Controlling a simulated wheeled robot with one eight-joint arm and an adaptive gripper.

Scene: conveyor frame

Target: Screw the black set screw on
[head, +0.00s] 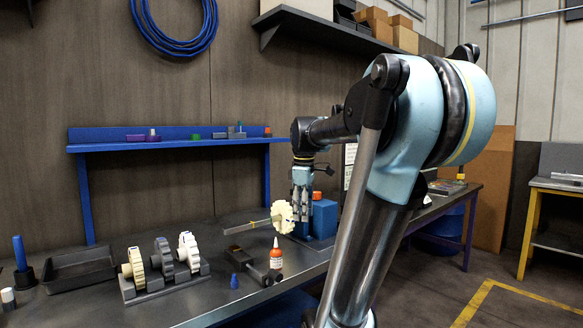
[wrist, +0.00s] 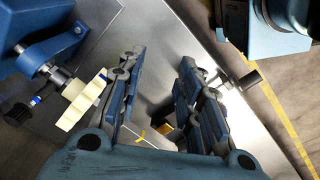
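My gripper (head: 302,218) points down over the bench, close behind a cream sprocket (head: 282,216) on a shaft. In the wrist view my gripper (wrist: 163,62) is open, with a wide gap and nothing visibly held. The cream sprocket (wrist: 82,100) stands left of the fingers on a shaft from a blue bearing block (wrist: 30,60). A black knob-like piece with a blue band (wrist: 17,113) is at the far left. A black-ended metal piece (wrist: 249,80) shows beside the right finger, partly hidden. I cannot tell whether either black piece is the set screw.
A rack (head: 170,285) holds three sprockets at left, beside a black tray (head: 80,270). A blue block (head: 325,218) stands right of my gripper. A blue shelf (head: 180,144) is behind.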

